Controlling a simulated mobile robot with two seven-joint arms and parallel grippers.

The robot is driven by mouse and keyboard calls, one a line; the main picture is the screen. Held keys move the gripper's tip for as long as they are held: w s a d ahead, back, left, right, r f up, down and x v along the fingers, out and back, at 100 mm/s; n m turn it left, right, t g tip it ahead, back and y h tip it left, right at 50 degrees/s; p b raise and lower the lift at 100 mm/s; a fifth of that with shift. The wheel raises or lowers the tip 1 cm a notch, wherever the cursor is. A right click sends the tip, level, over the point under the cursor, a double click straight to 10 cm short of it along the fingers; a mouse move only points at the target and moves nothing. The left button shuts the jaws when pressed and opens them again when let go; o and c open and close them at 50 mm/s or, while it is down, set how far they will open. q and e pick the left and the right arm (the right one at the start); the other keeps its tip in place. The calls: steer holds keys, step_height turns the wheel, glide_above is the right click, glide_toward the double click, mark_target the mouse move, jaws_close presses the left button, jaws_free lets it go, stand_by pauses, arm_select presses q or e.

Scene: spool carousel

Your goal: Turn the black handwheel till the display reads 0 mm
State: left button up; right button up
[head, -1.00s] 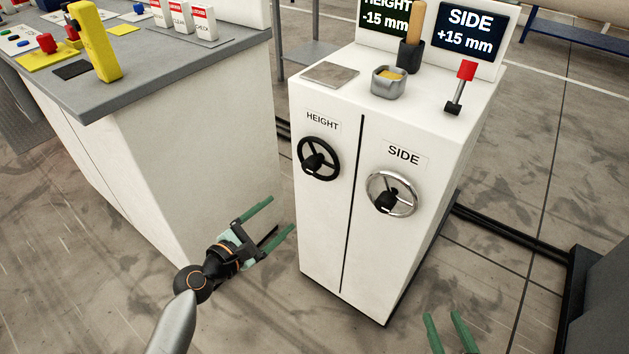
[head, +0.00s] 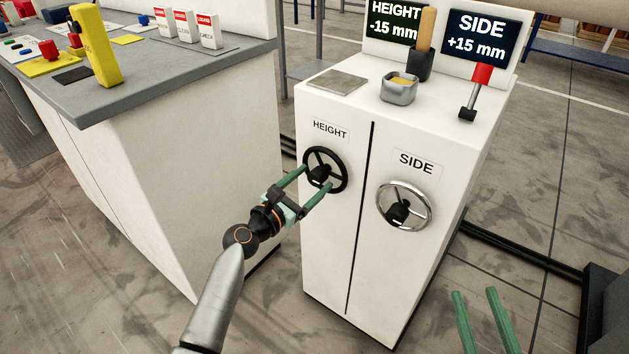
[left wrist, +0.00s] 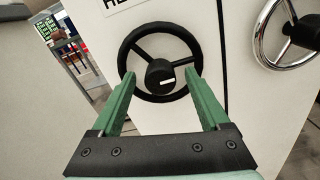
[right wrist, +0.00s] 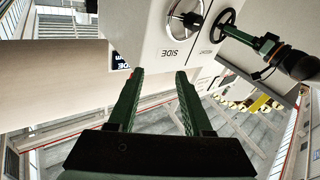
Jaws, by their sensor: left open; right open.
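The black handwheel (head: 325,169) sits on the white cabinet front under the HEIGHT label (head: 330,130). Its display (head: 394,22) reads -15 mm. My left gripper (head: 311,178) is open in front of this wheel, with the fingertips spread to either side of its hub. In the left wrist view the black wheel (left wrist: 159,43) lies straight ahead, its hub (left wrist: 160,76) between the two fingertips (left wrist: 161,80). I cannot tell whether the fingers touch it. My right gripper (head: 474,292) is open and empty, low at the right, away from the cabinet.
A chrome handwheel (head: 404,206) under the SIDE label is to the right; its display (head: 475,37) reads +15 mm. On the cabinet top stand a red-knobbed lever (head: 482,74), a grey cup (head: 398,88) and a black holder (head: 420,63). A grey-topped bench (head: 180,65) stands left.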

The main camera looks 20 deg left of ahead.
arm_select(q)
steer(key=shift+x, duration=0.8)
arm_select(e)
steer(key=shift+s+r+n+t+y, duration=0.1)
steer(key=shift+r+n+t+y, duration=0.25)
steer(key=shift+r, duration=0.85)
arm_select(q)
jaws_close()
